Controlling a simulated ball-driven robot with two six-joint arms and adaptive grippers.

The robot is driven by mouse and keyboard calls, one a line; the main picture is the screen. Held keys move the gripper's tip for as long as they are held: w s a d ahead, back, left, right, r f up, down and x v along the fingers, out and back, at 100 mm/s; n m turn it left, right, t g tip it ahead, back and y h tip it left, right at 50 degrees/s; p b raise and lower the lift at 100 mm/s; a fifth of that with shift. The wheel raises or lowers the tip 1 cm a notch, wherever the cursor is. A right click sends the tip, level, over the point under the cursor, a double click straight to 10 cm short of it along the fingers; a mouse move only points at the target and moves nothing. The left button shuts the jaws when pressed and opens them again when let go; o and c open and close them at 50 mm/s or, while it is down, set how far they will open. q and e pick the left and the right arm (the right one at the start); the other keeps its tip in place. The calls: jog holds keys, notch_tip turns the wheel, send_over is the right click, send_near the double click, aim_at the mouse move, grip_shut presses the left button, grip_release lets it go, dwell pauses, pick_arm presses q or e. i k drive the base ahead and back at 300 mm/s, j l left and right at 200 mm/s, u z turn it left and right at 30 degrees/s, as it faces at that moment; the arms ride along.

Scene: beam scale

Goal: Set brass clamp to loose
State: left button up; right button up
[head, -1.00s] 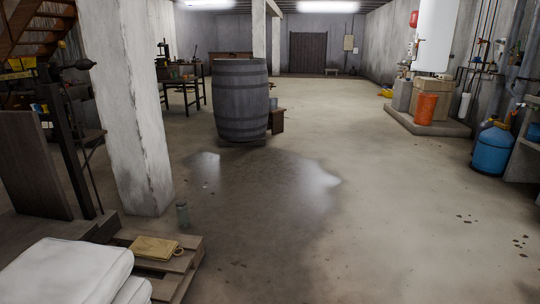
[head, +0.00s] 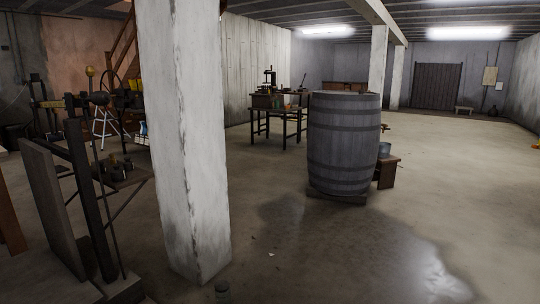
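A beam scale (head: 86,190) with a dark upright post stands at the left, beside the white pillar. Neither of my grippers is in view.
A white pillar (head: 184,150) stands just right of the scale. A dark barrel (head: 344,145) stands beyond it, with a small wooden stool (head: 387,171) beside it. A workbench (head: 280,108) is farther back. Wet floor (head: 350,250) lies clear in front.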

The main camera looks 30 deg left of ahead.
aim_at(90, 71)
jog(key=i+u, duration=0.25)
jog(key=u, duration=0.25)
jog(key=i+u, duration=0.3)
jog(key=u, duration=0.2)
jog(key=i+l+u, duration=0.15)
jog(key=u, duration=0.3)
jog(key=i+l+u, duration=0.3)
jog(key=u, duration=0.55)
jog(key=l, duration=0.85)
jog(key=i+l, duration=0.15)
jog(key=l, duration=0.85)
jog(key=i+z, duration=0.05)
